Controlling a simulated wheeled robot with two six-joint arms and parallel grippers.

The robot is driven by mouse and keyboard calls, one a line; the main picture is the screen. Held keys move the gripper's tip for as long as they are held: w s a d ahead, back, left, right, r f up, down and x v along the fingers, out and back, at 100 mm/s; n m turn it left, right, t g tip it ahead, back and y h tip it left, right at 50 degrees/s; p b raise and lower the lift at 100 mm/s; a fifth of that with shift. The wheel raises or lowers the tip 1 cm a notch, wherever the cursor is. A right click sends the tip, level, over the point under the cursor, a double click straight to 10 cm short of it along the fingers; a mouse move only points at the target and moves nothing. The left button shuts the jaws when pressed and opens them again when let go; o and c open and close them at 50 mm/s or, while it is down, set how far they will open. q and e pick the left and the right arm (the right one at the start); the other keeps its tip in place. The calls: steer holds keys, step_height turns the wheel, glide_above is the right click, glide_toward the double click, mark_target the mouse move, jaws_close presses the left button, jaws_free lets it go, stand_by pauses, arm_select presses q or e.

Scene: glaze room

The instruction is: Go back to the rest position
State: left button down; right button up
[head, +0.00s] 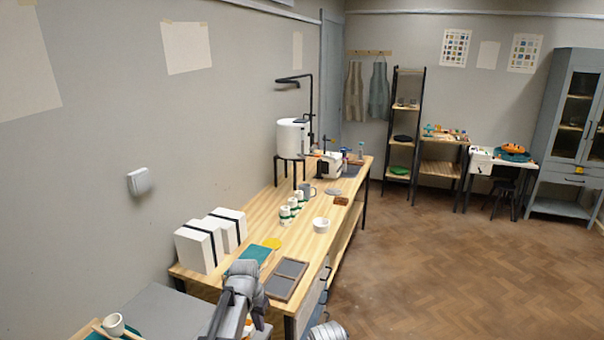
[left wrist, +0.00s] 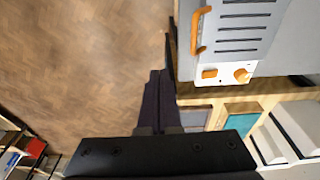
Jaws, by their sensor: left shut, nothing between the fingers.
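My left gripper (left wrist: 158,78) is shut and empty in the left wrist view, its two dark fingers lying together above the floor beside the bench edge. In the head view my grey left arm (head: 242,290) rises at the bottom centre, in front of the near end of the wooden bench; its fingertips cannot be made out there. A grey rounded part, seemingly of my own body, shows at the bottom edge to its right. My right gripper is not in view.
The wooden bench (head: 262,216) runs along the wall, with white boxes (head: 196,246), a dark tray (head: 286,279) and a white bowl (head: 320,225). A grey appliance with an orange handle (left wrist: 199,30) is close to my fingers. The wooden floor (head: 430,265) is clear on the right.

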arm_select(q)
steer(key=s+d+g+y, duration=0.1)
steer(key=s+d, duration=0.3)
steer(key=s, duration=0.7)
steer(key=s+d+g+y, duration=0.1)
steer(key=s+d, duration=0.3)
steer(key=s, duration=0.7)
steer(key=shift+s+f, duration=0.25)
steer(key=shift+f, duration=0.1)
